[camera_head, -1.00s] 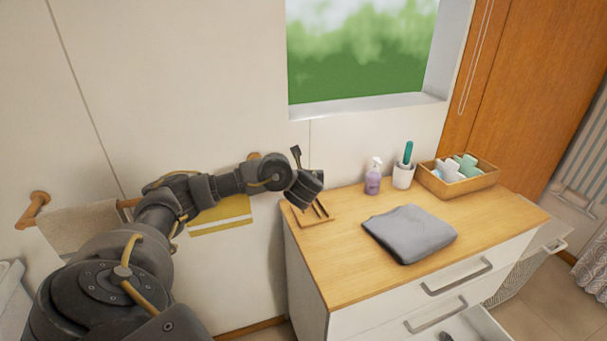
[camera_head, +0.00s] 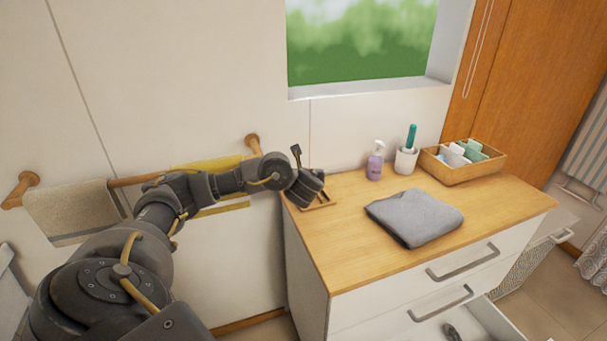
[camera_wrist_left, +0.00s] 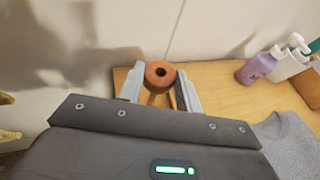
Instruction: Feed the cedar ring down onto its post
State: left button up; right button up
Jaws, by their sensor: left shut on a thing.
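The cedar ring (camera_wrist_left: 160,73) is a reddish-brown ring with a dark hole, seen from above in the left wrist view. My left gripper (camera_wrist_left: 161,90) is shut on it, with one finger on each side. In the head view my left gripper (camera_head: 311,194) is at the back left corner of the cart top, over a small wooden base (camera_head: 321,203). The ring is hidden there by the gripper. The post cannot be made out, so I cannot tell whether the ring is around it. My right gripper is not in view.
A folded grey cloth (camera_head: 414,217) lies mid-cart. A purple pump bottle (camera_head: 375,164), a white cup (camera_head: 405,160) and a wooden box (camera_head: 463,172) stand along the back. A drawer (camera_head: 472,325) is open below. The wall with a towel rail (camera_head: 130,181) is close on the left.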

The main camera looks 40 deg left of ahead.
pick_arm(q)
jog(key=shift+s+d, duration=0.15)
dwell(0.5)
dwell(0.3)
jog(key=shift+f, duration=0.3)
dwell(0.7)
jog(key=shift+f+b, duration=1.2)
jog(key=shift+b, duration=0.15)
dwell(0.4)
jog(key=o, duration=1)
jog(key=shift+o, duration=0.2)
